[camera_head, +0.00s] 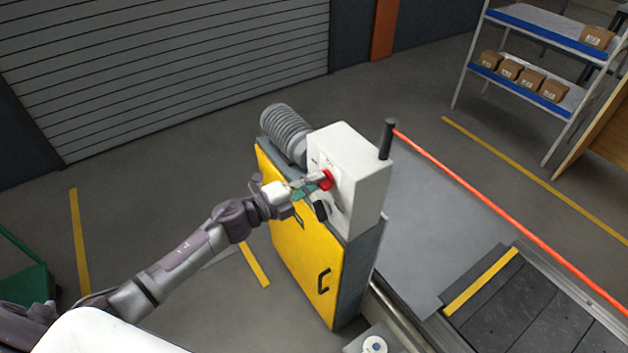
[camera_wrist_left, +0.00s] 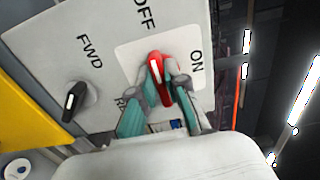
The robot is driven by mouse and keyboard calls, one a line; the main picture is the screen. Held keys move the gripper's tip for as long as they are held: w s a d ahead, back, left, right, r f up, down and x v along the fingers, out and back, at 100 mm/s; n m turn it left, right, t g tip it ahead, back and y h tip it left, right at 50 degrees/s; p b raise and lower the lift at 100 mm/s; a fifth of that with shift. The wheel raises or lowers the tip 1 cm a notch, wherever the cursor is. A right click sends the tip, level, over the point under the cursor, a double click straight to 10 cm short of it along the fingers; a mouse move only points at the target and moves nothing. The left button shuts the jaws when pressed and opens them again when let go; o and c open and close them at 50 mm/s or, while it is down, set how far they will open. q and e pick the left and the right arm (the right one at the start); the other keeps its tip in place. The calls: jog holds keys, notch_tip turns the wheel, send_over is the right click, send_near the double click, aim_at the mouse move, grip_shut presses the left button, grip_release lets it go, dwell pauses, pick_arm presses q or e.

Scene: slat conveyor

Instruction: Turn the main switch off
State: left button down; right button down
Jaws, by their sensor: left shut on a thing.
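The red main switch (camera_head: 325,180) is on the front of the light grey control box (camera_head: 362,180). In the left wrist view the red handle (camera_wrist_left: 157,72) has a white mark, and its marked end points up the picture, roughly toward the OFF label (camera_wrist_left: 145,12). The ON label (camera_wrist_left: 196,60) is to its right. My left gripper (camera_head: 312,182) is shut on the red handle, with one finger on each side of it. The fingers hide the handle's lower sides. My right gripper is not in view.
A black selector knob (camera_wrist_left: 73,100) with a FWD label sits beside the switch. The box stands on a yellow-fronted cabinet (camera_head: 300,255) with a black handle. A ribbed grey cylinder (camera_head: 285,133) is behind. The conveyor (camera_head: 500,310) lies right; open floor lies left.

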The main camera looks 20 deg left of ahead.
pick_arm(q)
jog(key=c, duration=1.2)
grip_release()
jog(key=v, duration=1.2)
jog(key=shift+a+f, duration=0.1)
jog(key=a+f+n+y, duration=0.3)
jog(key=f+n, duration=0.1)
jog(key=f, duration=0.4)
jog(key=a+f+n+y, duration=0.3)
jog(key=f+n, duration=0.1)
jog(key=f, duration=0.3)
jog(key=s+a+f+n+g+y, duration=0.1)
jog(key=s+f+n+g+y, duration=0.1)
jog(key=s+f+n, duration=0.45)
jog(key=s+a+f+n+g+y, duration=0.1)
jog(key=s+f+y, duration=0.15)
jog(key=f, duration=0.75)
jog(key=s+d+f+n+g, duration=0.2)
jog(key=s+f, duration=0.4)
jog(key=s, duration=0.4)
jog(key=s+d+f+n+g, duration=0.3)
jog(key=s+f, duration=0.4)
jog(key=s, duration=0.4)
jog(key=s+d+f+n+g, duration=0.2)
jog(key=s+d+f+g, duration=0.3)
jog(key=s, duration=0.6)
jog(key=shift+s+f+n+y, duration=0.15)
jog(key=shift+f+n+y, duration=0.1)
jog(key=shift+f, duration=0.4)
